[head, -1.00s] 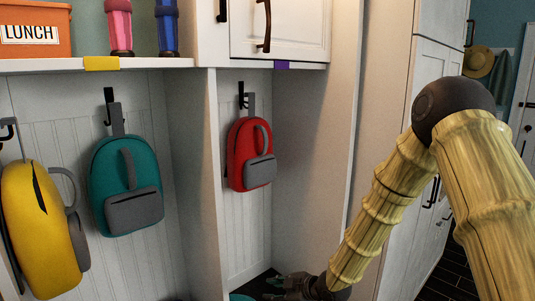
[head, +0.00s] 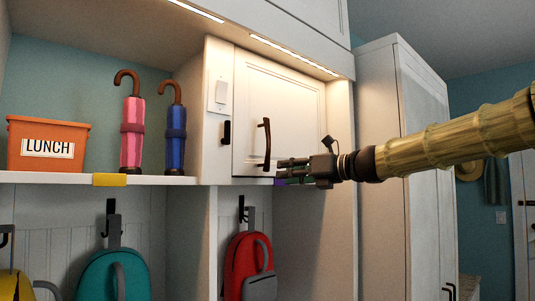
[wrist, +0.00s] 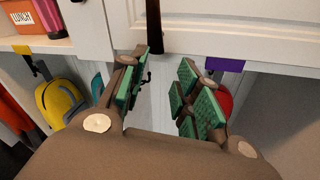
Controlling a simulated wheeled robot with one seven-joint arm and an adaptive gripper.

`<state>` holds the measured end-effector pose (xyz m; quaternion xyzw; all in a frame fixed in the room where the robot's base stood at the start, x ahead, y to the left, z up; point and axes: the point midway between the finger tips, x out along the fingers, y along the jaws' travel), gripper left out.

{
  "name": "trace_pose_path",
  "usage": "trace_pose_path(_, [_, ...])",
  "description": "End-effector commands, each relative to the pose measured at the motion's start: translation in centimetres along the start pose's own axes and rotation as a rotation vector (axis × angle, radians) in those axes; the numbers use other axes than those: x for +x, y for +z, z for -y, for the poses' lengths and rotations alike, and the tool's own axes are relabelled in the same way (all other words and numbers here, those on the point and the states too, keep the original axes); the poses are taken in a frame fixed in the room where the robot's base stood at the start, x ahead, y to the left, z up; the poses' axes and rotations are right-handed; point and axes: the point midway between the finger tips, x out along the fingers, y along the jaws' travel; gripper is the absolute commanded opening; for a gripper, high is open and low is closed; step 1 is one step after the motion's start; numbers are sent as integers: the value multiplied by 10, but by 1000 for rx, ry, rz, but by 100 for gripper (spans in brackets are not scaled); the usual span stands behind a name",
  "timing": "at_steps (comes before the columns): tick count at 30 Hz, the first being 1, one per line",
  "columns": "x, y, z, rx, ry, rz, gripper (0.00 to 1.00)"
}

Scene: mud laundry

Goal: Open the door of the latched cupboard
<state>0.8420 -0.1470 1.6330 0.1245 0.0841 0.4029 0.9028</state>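The cupboard has a closed white panel door (head: 290,115) with a dark brown upright handle (head: 266,145). A small black latch piece (head: 227,132) sits on the frame left of the door. My gripper (head: 280,171) is at the door's lower edge, just right of the handle's lower end in the head view. In the wrist view my gripper (wrist: 163,78) shows its green-padded fingers spread apart with nothing between them. The handle (wrist: 153,25) rises just beyond the fingertips there, apparently apart from them. The latch is not clearly visible in the wrist view.
A shelf left of the cupboard holds an orange LUNCH bin (head: 48,144), a pink umbrella (head: 132,130) and a blue umbrella (head: 175,135). Backpacks, including a red one (head: 249,262), hang below. A tall white cabinet (head: 405,160) stands to the right.

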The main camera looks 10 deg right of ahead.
Motion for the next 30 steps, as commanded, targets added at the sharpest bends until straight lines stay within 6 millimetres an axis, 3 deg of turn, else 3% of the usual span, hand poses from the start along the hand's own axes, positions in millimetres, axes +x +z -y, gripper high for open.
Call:
trace_pose_path(1, [-12, 24, -10, -79, 0, 19, 32])
trace_pose_path(4, [-30, 57, -24, -204, -7, 41, 32])
trace_pose_path(7, [-41, 74, -32, -275, -13, 52, 32])
trace_pose_path(11, [-41, 81, -35, -301, -15, 55, 32])
trace_pose_path(30, [39, 86, -34, -297, -14, 55, 32])
